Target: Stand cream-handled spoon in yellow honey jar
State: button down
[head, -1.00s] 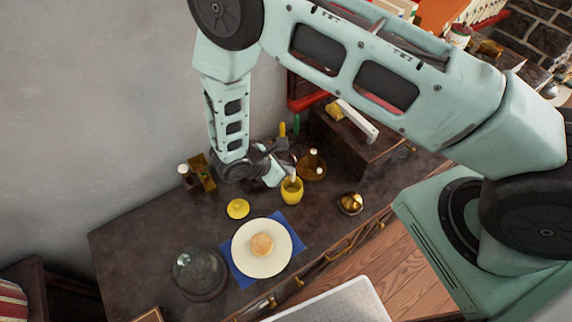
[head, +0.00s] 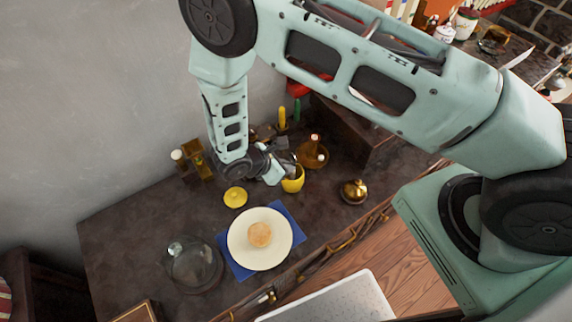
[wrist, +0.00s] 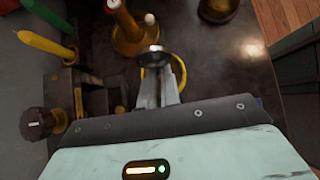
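The yellow honey jar (head: 293,182) stands open on the dark counter, just right of my gripper (head: 275,174). In the wrist view, part of the jar's yellow wall (wrist: 180,75) shows behind my fingers. My gripper's two fingers (wrist: 158,88) are close together. A shiny round metal piece, seemingly the spoon's bowl (wrist: 152,58), shows at the fingertips, in front of the jar's opening. The fingers look shut on the spoon. Its cream handle is not clearly visible, and I cannot tell how far it reaches into the jar.
An amber bottle (head: 312,152) stands close behind the jar. A brass lidded pot (head: 354,191) is to its right. A yellow lid (head: 235,197), a white plate (head: 246,245) with a bun and a glass dome (head: 192,265) lie nearer. Candles (wrist: 45,43) stand left in the wrist view.

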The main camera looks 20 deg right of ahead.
jog(key=c, duration=1.5)
grip_release()
jog(key=shift+c, duration=0.2)
jog(key=b+v, duration=0.4)
jog(key=v, duration=1.3)
jog(key=shift+a, duration=0.15)
jog(key=shift+s+r, duration=0.1)
jog(key=shift+s, duration=0.05)
jog(key=s+d+r+m+y, duration=0.4)
jog(key=s+r+m, duration=0.2)
jog(key=s+r, duration=0.2)
jog(key=s+d+r+m+g+y, duration=0.1)
jog(key=s+d+r+m+y, duration=0.3)
jog(key=s+r, duration=0.5)
jog(key=m+y, duration=0.1)
jog(key=m, duration=0.1)
jog(key=shift+m+g, duration=0.3)
